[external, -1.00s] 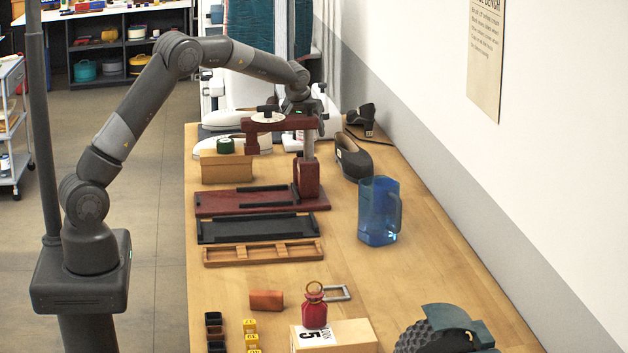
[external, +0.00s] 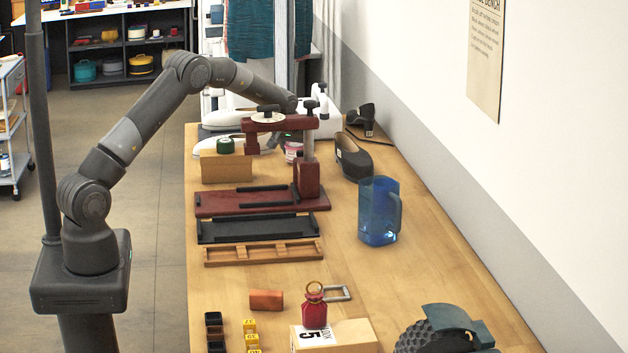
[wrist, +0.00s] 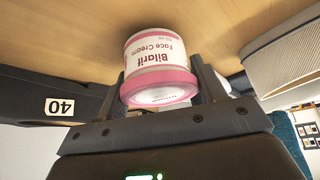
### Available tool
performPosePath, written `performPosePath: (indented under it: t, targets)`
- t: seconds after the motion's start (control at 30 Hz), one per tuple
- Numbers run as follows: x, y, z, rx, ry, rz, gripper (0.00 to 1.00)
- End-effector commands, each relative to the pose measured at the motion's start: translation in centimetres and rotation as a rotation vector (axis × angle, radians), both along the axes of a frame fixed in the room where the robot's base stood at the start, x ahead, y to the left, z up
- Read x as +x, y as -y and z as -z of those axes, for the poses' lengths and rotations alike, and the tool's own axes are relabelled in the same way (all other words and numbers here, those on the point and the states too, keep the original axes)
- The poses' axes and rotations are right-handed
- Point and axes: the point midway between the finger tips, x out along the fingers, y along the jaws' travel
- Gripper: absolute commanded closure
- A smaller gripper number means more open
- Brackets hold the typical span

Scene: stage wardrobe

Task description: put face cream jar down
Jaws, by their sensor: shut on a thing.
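The face cream jar (wrist: 157,60) is white with a pink band and lid, and its label reads upside down in the wrist view. My gripper (wrist: 158,74) is shut on it, one dark finger on each side. The jar's far end is close to the wooden tabletop (wrist: 80,28); I cannot tell whether it touches. In the external view the jar (external: 293,151) shows as a small pink and white patch behind the dark red press (external: 307,181).
A dark shoe (external: 352,160) stands right of the press, and white objects (external: 233,118) stand at the bench's back. A cardboard box (external: 226,168) is to the left. In the wrist view, a dark thing tagged 40 (wrist: 30,105) lies left of the jar.

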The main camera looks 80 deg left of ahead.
Motion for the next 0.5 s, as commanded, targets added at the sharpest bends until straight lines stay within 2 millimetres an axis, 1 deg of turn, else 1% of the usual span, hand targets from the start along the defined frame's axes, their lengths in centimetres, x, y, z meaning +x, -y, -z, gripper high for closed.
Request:
performPosePath:
  t: [0.07,0.3,0.4,0.43,0.5]
  targets:
    - [0.03,-0.01,0.63,0.000,0.002,0.000,0.63]
    - [0.04,-0.01,0.64,0.001,0.002,0.000,0.63]
    - [0.03,0.00,0.94,0.001,0.001,-0.001,0.63]
    - [0.01,-0.01,0.95,0.001,0.001,-0.001,0.35]
    - [0.02,0.00,0.93,0.001,0.001,-0.001,0.29]
